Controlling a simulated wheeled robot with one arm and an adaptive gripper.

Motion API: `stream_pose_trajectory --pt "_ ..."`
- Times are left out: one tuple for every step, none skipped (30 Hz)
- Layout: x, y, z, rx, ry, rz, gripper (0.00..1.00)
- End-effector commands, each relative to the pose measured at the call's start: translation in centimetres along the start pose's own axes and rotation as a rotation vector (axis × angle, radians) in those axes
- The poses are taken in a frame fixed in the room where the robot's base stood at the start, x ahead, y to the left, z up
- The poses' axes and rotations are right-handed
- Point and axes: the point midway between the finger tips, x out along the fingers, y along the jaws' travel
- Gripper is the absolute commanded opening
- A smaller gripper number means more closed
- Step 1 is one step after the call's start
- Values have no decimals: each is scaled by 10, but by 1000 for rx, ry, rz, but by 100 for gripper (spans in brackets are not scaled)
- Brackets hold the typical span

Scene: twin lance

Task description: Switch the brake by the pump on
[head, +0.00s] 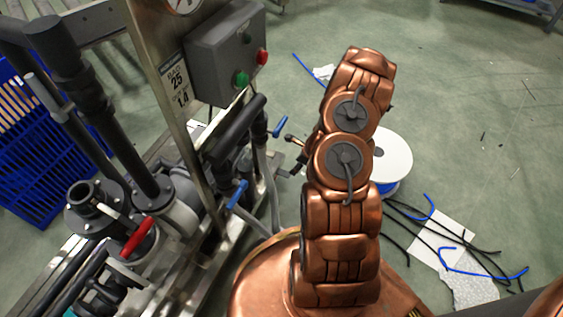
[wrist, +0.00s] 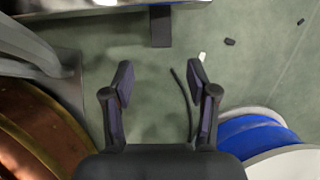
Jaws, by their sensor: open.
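The pump skid (head: 185,235) stands at the left in the head view, with black pipes, a red lever (head: 138,237) and blue handles (head: 237,194) (head: 280,127). A grey control box (head: 225,52) on a steel post carries a green button (head: 241,79) and a red button (head: 262,57). I cannot tell which part is the brake. My gripper (wrist: 161,72) is open and empty over the green floor in the wrist view. In the head view my copper arm largely hides it. A dark block (wrist: 160,27) sits ahead of the fingers, under a metal edge.
A white-and-blue cable reel (head: 392,158) stands right of my arm; its blue part shows in the wrist view (wrist: 255,137). Loose black and blue cables (head: 455,245) and paper lie on the floor. A blue crate (head: 28,150) is far left. Open floor lies at upper right.

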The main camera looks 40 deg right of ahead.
Motion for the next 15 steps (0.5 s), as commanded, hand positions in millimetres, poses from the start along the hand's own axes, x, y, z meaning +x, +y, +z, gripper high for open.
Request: stream_pose_trajectory --pt "4 0 -2 1 -1 1 58" --pt "7 0 -2 1 -1 1 58" --pt "12 0 -3 1 -1 1 58" --pt "16 0 -3 2 -1 2 58" --pt "20 0 -3 2 -1 2 58" --pt "27 0 -3 2 -1 2 58" --pt "32 0 -4 2 0 2 58" --pt "37 0 -4 1 1 2 58" --pt "43 0 -3 0 2 1 58" --pt "47 0 -3 0 3 1 58" --pt "51 0 -2 0 3 0 58" --pt "56 1 -2 -1 5 0 58" --pt "60 1 -1 -1 6 -1 58" --pt "63 1 -1 -1 7 -1 58" --pt "67 1 0 -2 8 -2 58"
